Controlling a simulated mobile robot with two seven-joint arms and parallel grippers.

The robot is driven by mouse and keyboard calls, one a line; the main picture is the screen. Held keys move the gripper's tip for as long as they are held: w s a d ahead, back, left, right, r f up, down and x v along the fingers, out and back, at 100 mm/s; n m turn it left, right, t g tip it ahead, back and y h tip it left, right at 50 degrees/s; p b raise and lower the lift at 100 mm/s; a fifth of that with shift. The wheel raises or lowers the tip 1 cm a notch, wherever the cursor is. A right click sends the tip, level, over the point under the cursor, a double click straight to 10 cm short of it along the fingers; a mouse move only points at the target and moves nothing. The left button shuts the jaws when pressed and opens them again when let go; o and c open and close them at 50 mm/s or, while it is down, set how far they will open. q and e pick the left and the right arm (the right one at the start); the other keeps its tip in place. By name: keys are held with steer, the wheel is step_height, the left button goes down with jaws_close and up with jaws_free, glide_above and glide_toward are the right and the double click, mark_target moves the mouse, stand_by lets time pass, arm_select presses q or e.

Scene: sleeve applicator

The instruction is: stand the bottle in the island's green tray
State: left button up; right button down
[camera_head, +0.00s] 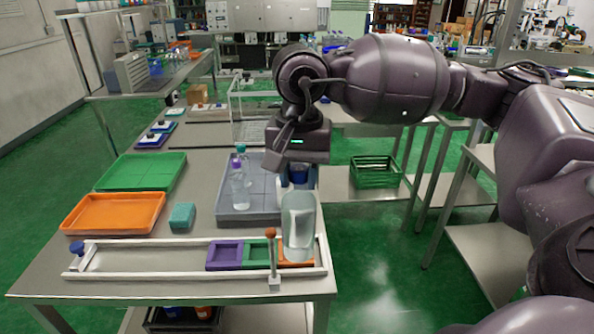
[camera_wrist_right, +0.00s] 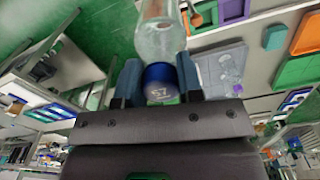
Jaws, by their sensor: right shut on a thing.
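The bottle (camera_head: 298,222) is clear with a blue cap (camera_wrist_right: 160,82). It hangs upright under my right gripper (camera_head: 293,178), which is shut on its cap end. In the right wrist view the fingers of my right gripper (camera_wrist_right: 160,85) stand on both sides of the cap. In the head view the bottle's base overlaps the orange slot (camera_head: 297,264) of the sleeve rack; I cannot tell if it touches. The green tray (camera_head: 142,171) lies flat and empty on the table at the left, well away from the bottle. My left gripper is not in view.
The grey tray (camera_head: 229,212) behind the bottle holds a purple-capped clear bottle (camera_head: 240,184). An orange tray (camera_head: 113,213) lies in front of the green one, with a teal block (camera_head: 182,215) beside it. The rack has a rod with an orange knob (camera_head: 271,232) close to the bottle.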

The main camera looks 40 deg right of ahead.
steer(key=a+f+n, duration=0.3)
steer(key=f+n, duration=0.1)
steer(key=f, duration=1.2)
steer(key=a+f+n, duration=0.3)
steer(key=f+n, duration=0.1)
steer(key=f, duration=1.2)
steer(key=shift+w+a+f, duration=0.15)
steer(key=shift+w+a, duration=0.05)
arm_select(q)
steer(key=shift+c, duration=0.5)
